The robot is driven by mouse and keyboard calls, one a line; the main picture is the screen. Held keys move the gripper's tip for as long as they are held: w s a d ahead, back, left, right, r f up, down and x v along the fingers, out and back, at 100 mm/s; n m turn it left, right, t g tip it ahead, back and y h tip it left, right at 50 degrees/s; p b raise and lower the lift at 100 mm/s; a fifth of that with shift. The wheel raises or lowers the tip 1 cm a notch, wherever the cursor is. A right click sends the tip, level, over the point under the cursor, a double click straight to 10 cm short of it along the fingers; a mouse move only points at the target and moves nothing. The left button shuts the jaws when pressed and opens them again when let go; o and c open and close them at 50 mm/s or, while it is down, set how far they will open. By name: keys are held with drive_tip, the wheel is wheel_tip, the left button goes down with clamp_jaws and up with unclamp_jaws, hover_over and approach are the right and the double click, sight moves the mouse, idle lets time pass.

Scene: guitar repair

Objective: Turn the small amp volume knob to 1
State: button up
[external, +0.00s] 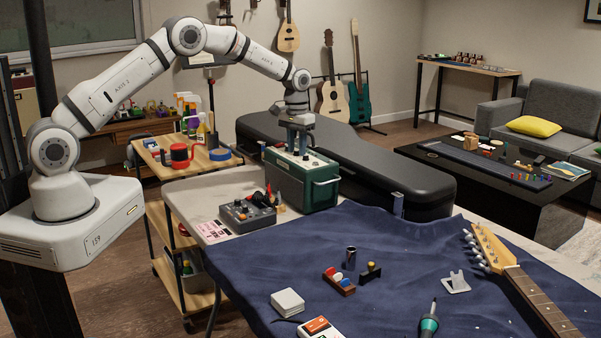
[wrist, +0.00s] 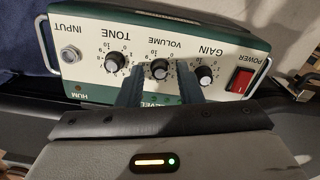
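The small amp (external: 318,190) is a dark green box with a pale control panel on top, standing at the table's back left end. In the wrist view its panel (wrist: 95,72) appears upside down, with tone, volume and gain knobs in a row. The black volume knob (wrist: 160,69) is in the middle. My gripper (wrist: 159,75) is open, one blue-grey finger on each side of the volume knob, with visible gaps to it. In the external view my gripper (external: 299,150) points down over the panel and hides the knobs. The knob's exact setting is too small to read.
The tone knob (wrist: 117,63) and gain knob (wrist: 204,75) sit close outside my fingers. A red power switch (wrist: 240,79) is on the panel's right. A black guitar case (external: 400,172) lies behind the amp, and a grey pedal box (external: 246,215) stands in front left.

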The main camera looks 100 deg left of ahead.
sight(297, 151)
drive_tip(key=shift+o, duration=0.5)
drive_tip(key=shift+r+b, duration=0.65)
drive_tip(key=shift+r, duration=3.25)
